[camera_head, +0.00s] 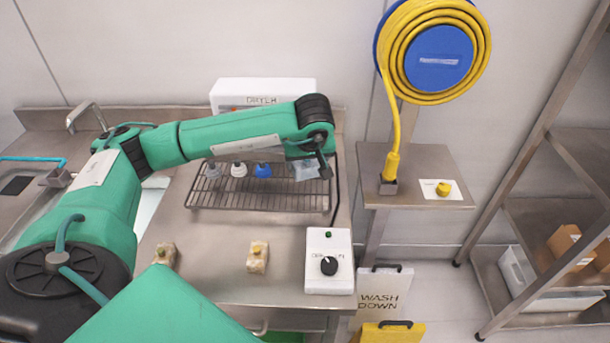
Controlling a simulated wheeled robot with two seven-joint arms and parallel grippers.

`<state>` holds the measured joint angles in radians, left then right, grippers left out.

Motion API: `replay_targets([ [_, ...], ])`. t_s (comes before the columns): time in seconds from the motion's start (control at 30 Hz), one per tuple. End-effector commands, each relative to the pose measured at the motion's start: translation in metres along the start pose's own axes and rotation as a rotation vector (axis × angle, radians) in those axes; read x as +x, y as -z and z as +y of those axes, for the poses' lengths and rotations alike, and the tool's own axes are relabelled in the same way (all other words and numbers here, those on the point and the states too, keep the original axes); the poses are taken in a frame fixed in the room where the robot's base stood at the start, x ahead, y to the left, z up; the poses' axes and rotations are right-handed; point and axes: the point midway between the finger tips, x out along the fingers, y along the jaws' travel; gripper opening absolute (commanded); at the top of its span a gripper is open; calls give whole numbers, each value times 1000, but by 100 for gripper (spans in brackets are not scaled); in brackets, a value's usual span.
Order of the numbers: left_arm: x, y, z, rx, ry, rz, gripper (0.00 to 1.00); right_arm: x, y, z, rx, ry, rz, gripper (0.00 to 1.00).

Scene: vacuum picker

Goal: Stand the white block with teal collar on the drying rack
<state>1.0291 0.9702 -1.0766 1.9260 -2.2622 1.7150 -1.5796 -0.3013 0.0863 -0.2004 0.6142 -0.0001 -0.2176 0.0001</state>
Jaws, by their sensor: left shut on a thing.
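My left gripper (322,168) is over the right end of the wire drying rack (262,201). It is shut on a pale bluish-white block (305,170), which shows just left of the fingers. The block is partly hidden, and I cannot make out a teal collar or whether its base touches the wires. A grey piece (212,173), a white piece (239,170) and a blue piece (263,171) stand in a row along the rack's back, left of the held block. My right gripper is out of view.
The rack is on a steel counter, before a white dryer box (262,93). Two small beige blocks (257,257) (165,254) and a control box with a black knob (329,262) are nearer. The rack's front wires are clear. A yellow hose reel (436,55) hangs at right.

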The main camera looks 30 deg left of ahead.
Motion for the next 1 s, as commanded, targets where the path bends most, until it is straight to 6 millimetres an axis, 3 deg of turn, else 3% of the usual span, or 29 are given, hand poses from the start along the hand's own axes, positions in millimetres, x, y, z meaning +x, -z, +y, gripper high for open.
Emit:
replay_targets([
  [0.57,58,-27,0,1,1,-1,42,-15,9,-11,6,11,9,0],
  [0.93,64,-29,0,1,-1,0,42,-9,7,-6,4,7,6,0],
  [0.97,62,-28,0,1,-1,0,73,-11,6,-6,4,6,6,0],
  [1.0,62,-28,0,1,-1,0,81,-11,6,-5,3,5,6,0],
])
